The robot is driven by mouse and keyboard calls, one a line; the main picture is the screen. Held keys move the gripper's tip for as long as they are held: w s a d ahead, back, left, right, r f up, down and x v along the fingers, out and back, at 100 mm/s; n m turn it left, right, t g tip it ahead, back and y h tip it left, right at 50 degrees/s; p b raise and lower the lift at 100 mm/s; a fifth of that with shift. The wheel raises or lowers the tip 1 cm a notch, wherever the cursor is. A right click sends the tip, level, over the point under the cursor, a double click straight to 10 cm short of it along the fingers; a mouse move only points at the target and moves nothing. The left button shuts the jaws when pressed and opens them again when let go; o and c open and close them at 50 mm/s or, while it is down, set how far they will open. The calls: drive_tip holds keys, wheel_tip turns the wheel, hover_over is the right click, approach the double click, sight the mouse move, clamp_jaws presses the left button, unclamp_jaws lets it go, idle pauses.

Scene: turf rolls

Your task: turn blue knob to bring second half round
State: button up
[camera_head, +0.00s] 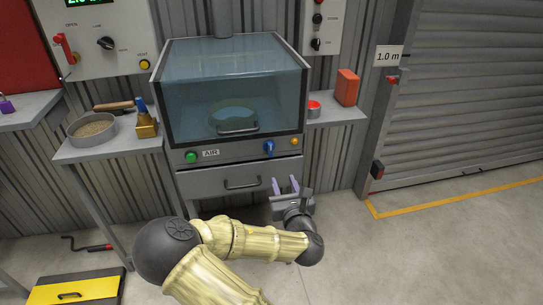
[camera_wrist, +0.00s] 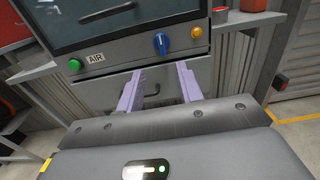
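The blue knob (camera_head: 269,147) sits on the front panel of a grey cabinet (camera_head: 228,166) with a clear, blue-tinted hood (camera_head: 233,85). It also shows in the wrist view (camera_wrist: 161,43), its grip roughly upright and slightly tilted. A round dish-like thing (camera_head: 232,117) shows through the hood. My gripper (camera_head: 287,184) is open and empty, in front of the drawer below the panel, lower than the knob and apart from it. Its two lilac fingers (camera_wrist: 158,88) point toward the cabinet in the wrist view, with the knob beyond and above them.
A green button (camera_head: 191,156) and an orange button (camera_head: 294,141) flank the knob. A drawer (camera_head: 241,183) with a handle lies below. The left shelf holds a round pan (camera_head: 92,129) and a brass-coloured block (camera_head: 146,128). The right shelf holds a red-orange block (camera_head: 346,88). Floor at right is clear.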

sight(271, 147)
drive_tip(key=shift+w+a, duration=0.1)
drive_tip(key=x, duration=1.7)
drive_tip(key=shift+w+f, duration=0.15)
drive_tip(key=shift+w, duration=0.05)
drive_tip(key=shift+s, duration=0.2)
clamp_jaws()
